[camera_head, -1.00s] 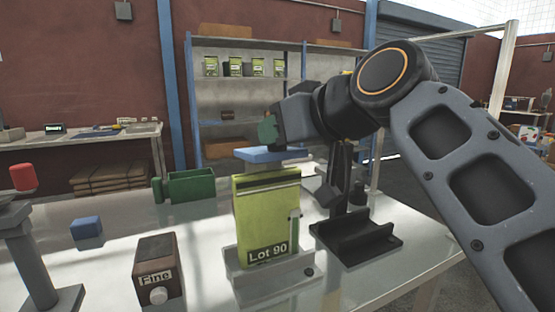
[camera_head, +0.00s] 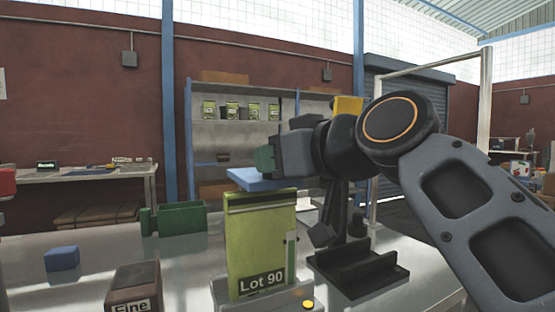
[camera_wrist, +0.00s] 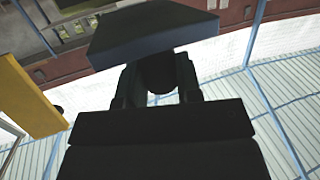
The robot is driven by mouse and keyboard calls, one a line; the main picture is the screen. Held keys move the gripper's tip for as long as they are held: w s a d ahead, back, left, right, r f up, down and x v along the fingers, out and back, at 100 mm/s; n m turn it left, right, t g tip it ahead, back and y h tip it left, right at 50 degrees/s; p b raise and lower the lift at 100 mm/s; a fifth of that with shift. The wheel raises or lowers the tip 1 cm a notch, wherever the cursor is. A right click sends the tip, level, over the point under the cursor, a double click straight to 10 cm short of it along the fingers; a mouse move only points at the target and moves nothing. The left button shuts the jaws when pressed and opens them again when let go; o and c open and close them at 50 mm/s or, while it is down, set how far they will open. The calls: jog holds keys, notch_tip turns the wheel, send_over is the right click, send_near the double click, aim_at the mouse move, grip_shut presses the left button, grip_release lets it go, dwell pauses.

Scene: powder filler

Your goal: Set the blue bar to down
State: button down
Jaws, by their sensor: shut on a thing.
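The blue bar (camera_head: 262,180) is a flat slab just above and behind the top of the green Lot 90 pouch (camera_head: 258,235). My gripper (camera_head: 270,163) reaches in from the right and is shut at the bar; the exact grip is hidden in the head view. In the wrist view, the bar (camera_wrist: 150,35) shows as a dark blue slab across the top, in front of my gripper's dark fingers (camera_wrist: 155,85). The pouch stands upright in a grey holder (camera_head: 262,300) with a yellow round light (camera_head: 307,304) on it.
A black stand (camera_head: 355,265) is right of the pouch, under my arm. A brown box labelled Fine (camera_head: 132,285), a blue block (camera_head: 62,258) and a green bin (camera_head: 182,218) stand on the table. A yellow block (camera_head: 348,105) shows behind my arm.

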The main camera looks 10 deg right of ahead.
jog(key=c, duration=0.8)
grip_release()
jog(key=shift+f, duration=0.1)
jog(key=shift+b+v, duration=0.6)
jog(key=shift+v, duration=6.25)
